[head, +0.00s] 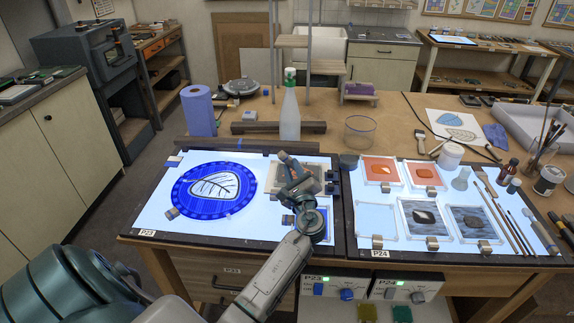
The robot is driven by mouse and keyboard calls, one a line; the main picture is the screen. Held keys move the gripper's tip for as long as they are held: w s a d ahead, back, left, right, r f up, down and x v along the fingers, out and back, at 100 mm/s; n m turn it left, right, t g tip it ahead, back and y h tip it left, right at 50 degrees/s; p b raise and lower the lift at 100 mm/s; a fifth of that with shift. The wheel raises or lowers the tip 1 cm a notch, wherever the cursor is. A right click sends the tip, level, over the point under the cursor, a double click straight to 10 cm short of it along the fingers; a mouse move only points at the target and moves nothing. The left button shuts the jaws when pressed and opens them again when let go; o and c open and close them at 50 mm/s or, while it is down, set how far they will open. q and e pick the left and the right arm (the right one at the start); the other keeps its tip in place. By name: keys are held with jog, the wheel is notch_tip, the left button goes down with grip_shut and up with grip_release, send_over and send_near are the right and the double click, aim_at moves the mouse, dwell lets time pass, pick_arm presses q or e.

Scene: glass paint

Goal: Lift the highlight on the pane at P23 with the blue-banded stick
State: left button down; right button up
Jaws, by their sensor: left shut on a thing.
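The pane at P23 carries a round blue design (183,199) with a white, dark-veined leaf (213,187) in its middle. It lies flat on the lit left table (150,216), marked P23 (147,233). My left gripper (287,165) is over the right part of this table, to the right of the blue design and apart from it. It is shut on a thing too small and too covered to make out. I cannot pick out a blue band on any stick. My right gripper is not in view.
Small framed samples (328,177) lie partly under my left arm. A spray bottle (290,115) and a blue roll (198,110) stand behind. The lit P24 table (356,215) at right holds several panes and thin sticks (512,232). Clips (172,213) grip the blue design's edge.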

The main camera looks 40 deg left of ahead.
pick_arm(q)
jog(key=shift+s+a+f, duration=0.1)
jog(key=shift+a+f, duration=0.1)
jog(key=shift+a, duration=0.25)
jog(key=shift+d+r, duration=0.1)
jog(key=shift+d, duration=0.25)
jog(key=shift+s, duration=0.25)
jog(key=shift+w+d, duration=0.1)
jog(key=shift+f, duration=0.25)
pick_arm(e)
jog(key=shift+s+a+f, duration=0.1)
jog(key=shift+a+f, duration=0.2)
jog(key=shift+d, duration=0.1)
pick_arm(q)
jog(key=shift+f+b, duration=0.25)
jog(key=shift+b, duration=0.15)
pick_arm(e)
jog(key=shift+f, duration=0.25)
